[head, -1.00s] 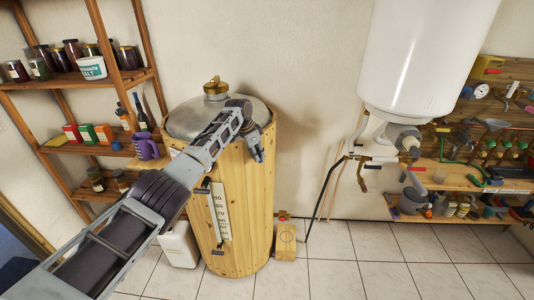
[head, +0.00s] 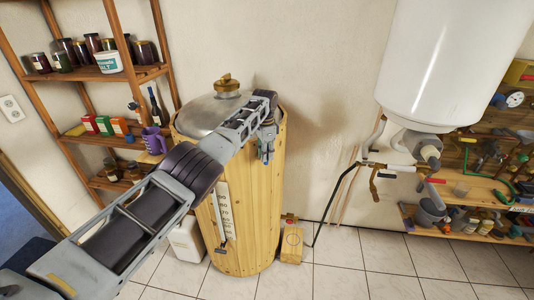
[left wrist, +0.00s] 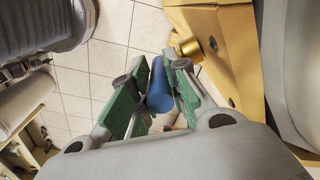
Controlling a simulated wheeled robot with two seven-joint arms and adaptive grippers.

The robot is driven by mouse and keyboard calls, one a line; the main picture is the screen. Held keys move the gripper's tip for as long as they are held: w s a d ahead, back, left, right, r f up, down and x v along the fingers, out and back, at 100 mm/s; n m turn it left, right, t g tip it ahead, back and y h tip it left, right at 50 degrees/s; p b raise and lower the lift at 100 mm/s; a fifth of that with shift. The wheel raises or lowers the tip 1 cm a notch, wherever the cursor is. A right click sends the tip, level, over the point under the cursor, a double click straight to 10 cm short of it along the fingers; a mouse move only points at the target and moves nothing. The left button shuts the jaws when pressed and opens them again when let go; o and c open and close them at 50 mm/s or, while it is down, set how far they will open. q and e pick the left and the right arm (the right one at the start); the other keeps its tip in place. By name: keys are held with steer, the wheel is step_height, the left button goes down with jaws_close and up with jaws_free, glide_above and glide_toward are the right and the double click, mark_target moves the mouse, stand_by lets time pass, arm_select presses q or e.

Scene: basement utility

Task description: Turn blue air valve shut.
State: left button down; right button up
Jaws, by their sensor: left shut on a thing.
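The blue valve handle (left wrist: 159,88) shows in the left wrist view as a blue cylinder between the green finger pads. A brass fitting (left wrist: 190,47) lies just to its right, by the wooden side of the barrel. My left gripper (head: 266,155) hangs fingers down at the barrel's upper right side in the head view; it also shows in the left wrist view (left wrist: 154,95), shut on the blue handle. In the head view the handle is hidden or too small to make out. My right gripper is in neither view.
The wooden barrel (head: 254,215) has a metal lid (head: 208,115) with a brass cap. A white water heater (head: 441,65) with pipes hangs to the right. Shelves (head: 125,75) with jars stand at left. A small wooden block (head: 291,246) stands on the tiles. Floor at front right is clear.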

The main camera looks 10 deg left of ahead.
arm_select(q)
steer(key=shift+d, duration=0.1)
stand_by(0.5)
steer(key=c, duration=1.3)
jaws_free()
steer(key=shift+w+f, duration=0.1)
steer(key=shift+w, duration=0.05)
steer(key=shift+d+r, duration=0.1)
steer(key=shift+r, duration=3.65)
